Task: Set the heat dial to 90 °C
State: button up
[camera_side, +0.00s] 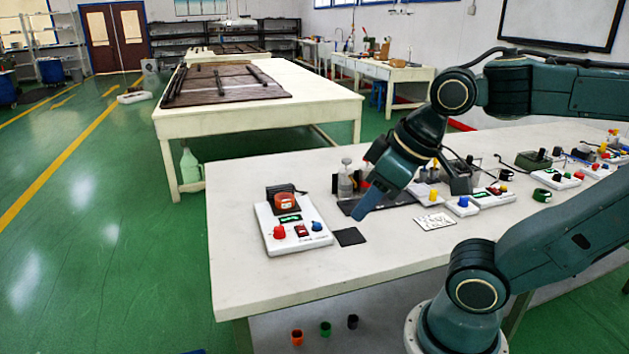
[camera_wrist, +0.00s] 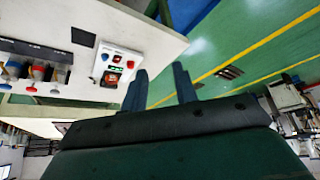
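A white hotplate unit (camera_side: 294,238) stands on the left part of the near table. It carries an orange pot (camera_side: 285,202), a lit green display (camera_side: 290,218), a red knob (camera_side: 279,232), a dark red switch (camera_side: 301,231) and a blue knob (camera_side: 317,226). I cannot read which knob is the heat dial, nor the display's value. The unit also shows upside down in the wrist view (camera_wrist: 128,57). My gripper (camera_side: 360,214) hangs above the table, to the right of the unit and apart from it. In the wrist view its two fingers (camera_wrist: 160,70) are spread with nothing between them.
A black square pad (camera_side: 349,237) lies right of the unit. A white card (camera_side: 435,221) and more control units with coloured knobs (camera_side: 462,205) lie further right. Bottles (camera_side: 346,180) stand behind. The table's front left is clear.

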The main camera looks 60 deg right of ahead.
jog(key=o, duration=0.4)
jog(key=m+g, duration=0.6)
jog(key=m, duration=0.4)
send_over(279, 227)
notch_tip(279, 227, down, 9)
jog(key=shift+f, duration=0.15)
jog(key=shift+f, duration=0.15)
notch_tip(279, 227, down, 14)
jog(key=shift+r, duration=0.25)
